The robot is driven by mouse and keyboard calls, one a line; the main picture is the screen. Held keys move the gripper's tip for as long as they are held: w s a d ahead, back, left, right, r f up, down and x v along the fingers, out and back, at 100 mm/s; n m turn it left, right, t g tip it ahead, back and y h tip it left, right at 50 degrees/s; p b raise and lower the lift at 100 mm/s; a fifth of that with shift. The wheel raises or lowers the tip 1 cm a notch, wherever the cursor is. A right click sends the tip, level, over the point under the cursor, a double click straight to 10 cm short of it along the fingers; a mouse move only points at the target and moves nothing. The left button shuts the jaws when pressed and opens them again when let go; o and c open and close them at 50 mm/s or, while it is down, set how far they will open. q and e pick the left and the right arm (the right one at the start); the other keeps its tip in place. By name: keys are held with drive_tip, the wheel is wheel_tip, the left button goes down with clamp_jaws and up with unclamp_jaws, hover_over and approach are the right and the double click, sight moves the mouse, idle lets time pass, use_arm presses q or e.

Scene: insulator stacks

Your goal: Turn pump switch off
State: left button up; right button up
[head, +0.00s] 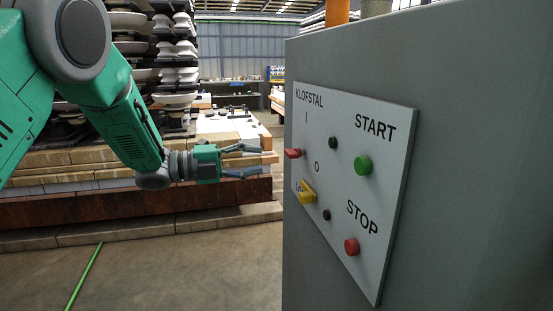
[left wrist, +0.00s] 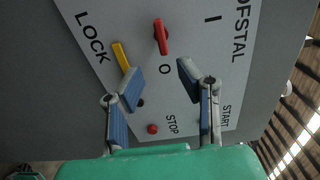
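The control panel (head: 350,250) is a white plate on the side of a grey cabinet. A red switch lever (head: 293,153) sticks out at its left edge, between the marks I and O; it also shows in the left wrist view (left wrist: 160,37). A yellow lock lever (head: 307,191) sits below it. My left gripper (head: 257,159) is open and empty, left of the red lever and apart from it. In the left wrist view its fingers are spread below the lever, either side of the O mark. My right gripper is not in view.
A green START button (head: 363,165) and a red STOP button (head: 352,247) are on the panel. The grey cabinet (head: 470,130) fills the right side. Insulator stacks (head: 175,60) stand on timber behind my left arm. The floor (head: 180,270) at lower left is mostly clear.

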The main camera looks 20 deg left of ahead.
use_arm(q)
drive_tip(key=shift+v, duration=1.1)
drive_tip(key=shift+s, duration=0.15)
drive_tip(key=s+f+n+y, duration=0.3)
drive_tip(key=f+n, duration=0.3)
drive_tip(key=f, duration=0.4)
drive_tip(key=s+d+f+n+y, duration=0.1)
drive_tip(key=s+f+n+y, duration=0.25)
drive_tip(key=f+n, duration=0.45)
drive_tip(key=s+f+n+y, duration=0.3)
drive_tip(key=f+n+y, duration=0.1)
drive_tip(key=f, duration=0.8)
drive_tip(key=s+f+n+g+y, duration=0.2)
drive_tip(key=s+f+n+g, duration=0.2)
drive_tip(key=s, duration=1.1)
drive_tip(key=s+f+n+g+y, duration=0.2)
drive_tip(key=s+f+n+g, duration=0.3)
drive_tip(key=s+f, duration=0.4)
drive_tip(key=s+n, duration=0.1)
drive_tip(key=s, duration=0.5)
drive_tip(key=shift+a+f+n, duration=0.2)
drive_tip(key=shift+a+n, duration=0.2)
